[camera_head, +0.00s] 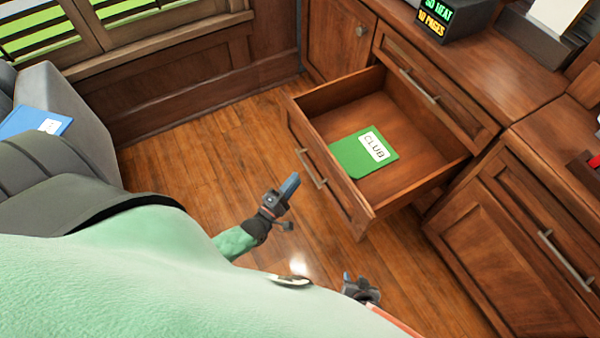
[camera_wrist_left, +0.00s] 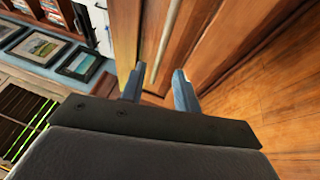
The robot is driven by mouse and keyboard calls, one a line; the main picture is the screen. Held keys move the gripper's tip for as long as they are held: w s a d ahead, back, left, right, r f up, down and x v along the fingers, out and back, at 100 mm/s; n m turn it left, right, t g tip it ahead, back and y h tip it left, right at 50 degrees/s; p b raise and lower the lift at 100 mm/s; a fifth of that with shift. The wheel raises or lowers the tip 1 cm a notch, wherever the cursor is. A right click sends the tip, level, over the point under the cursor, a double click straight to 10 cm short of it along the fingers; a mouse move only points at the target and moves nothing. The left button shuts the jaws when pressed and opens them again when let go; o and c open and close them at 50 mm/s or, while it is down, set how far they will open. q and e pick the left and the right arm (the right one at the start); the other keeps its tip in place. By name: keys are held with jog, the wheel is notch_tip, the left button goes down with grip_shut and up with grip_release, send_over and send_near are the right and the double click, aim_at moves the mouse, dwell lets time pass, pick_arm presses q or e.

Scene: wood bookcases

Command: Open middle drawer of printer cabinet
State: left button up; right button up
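The middle drawer (camera_head: 340,205) of the wooden cabinet is pulled well out, below a shut top drawer (camera_head: 420,90). A green folder labelled CLUB (camera_head: 350,155) lies inside it. The drawer front has a metal bar handle (camera_head: 308,165). My left gripper (camera_head: 290,184) is in front of the drawer front, apart from the handle. In the left wrist view its two fingers (camera_wrist_left: 159,78) are spread and empty, with a metal bar handle (camera_wrist_left: 169,40) beyond them. My right gripper (camera_head: 360,287) is low, in front of the drawer; its fingers are too small to read.
A dark device with a lit display (camera_head: 440,20) stands on the cabinet top. Another cabinet (camera_head: 510,230) is at the right. A grey seat (camera_head: 65,110) with a blue folder (camera_head: 38,121) is at the left. Wooden floor (camera_head: 200,150) is clear between seat and drawer.

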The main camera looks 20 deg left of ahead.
pick_arm(q)
jog(key=shift+v, duration=1.25)
